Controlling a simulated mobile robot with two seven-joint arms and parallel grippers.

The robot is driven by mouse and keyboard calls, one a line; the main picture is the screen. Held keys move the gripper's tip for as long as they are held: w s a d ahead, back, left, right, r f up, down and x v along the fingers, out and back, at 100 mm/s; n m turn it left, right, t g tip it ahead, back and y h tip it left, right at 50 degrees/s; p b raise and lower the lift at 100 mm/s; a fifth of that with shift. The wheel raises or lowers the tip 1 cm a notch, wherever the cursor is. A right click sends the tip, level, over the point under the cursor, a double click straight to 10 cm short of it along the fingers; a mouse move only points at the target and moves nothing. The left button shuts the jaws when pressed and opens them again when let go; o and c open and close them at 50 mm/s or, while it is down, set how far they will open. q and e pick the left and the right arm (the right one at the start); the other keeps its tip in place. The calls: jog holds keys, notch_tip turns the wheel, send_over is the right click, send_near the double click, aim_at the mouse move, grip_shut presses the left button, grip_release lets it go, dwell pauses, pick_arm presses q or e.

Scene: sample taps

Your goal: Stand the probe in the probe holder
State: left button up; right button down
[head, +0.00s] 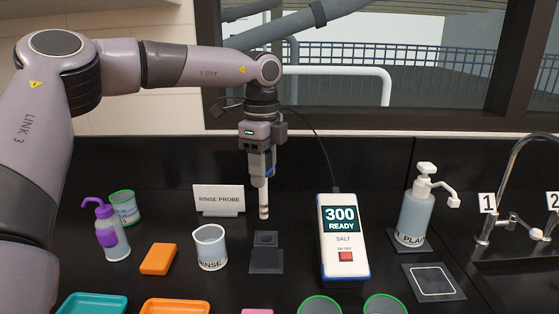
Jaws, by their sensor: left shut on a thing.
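My left gripper (262,168) points down and is shut on the probe (264,198), a white rod with a blue part at its top and dark bands near its lower tip. The probe hangs upright, and its tip appears above and a little behind the probe holder (267,265), a dark block with a round hole on top. A black cable runs from near the gripper to the salt meter (342,240), which reads 300 READY. My right gripper is not in view.
A glass beaker marked RINSE (210,248) stands left of the holder, with a RINSE PROBE sign (219,199) behind it. An orange block (158,258), a purple wash bottle (109,232) and a pump bottle (416,210) stand nearby. Trays and green-rimmed dishes line the front.

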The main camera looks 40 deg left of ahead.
pick_arm(q)
jog(key=shift+w, duration=0.15)
jog(key=shift+f, duration=0.2)
notch_tip(320, 180, down, 2)
jog(key=shift+f, duration=1.15)
jog(key=shift+d+b, duration=0.1)
jog(key=shift+b, duration=0.25)
jog(key=shift+f, duration=0.15)
jog(key=shift+f+b, duration=0.65)
jog(key=shift+b, duration=0.15)
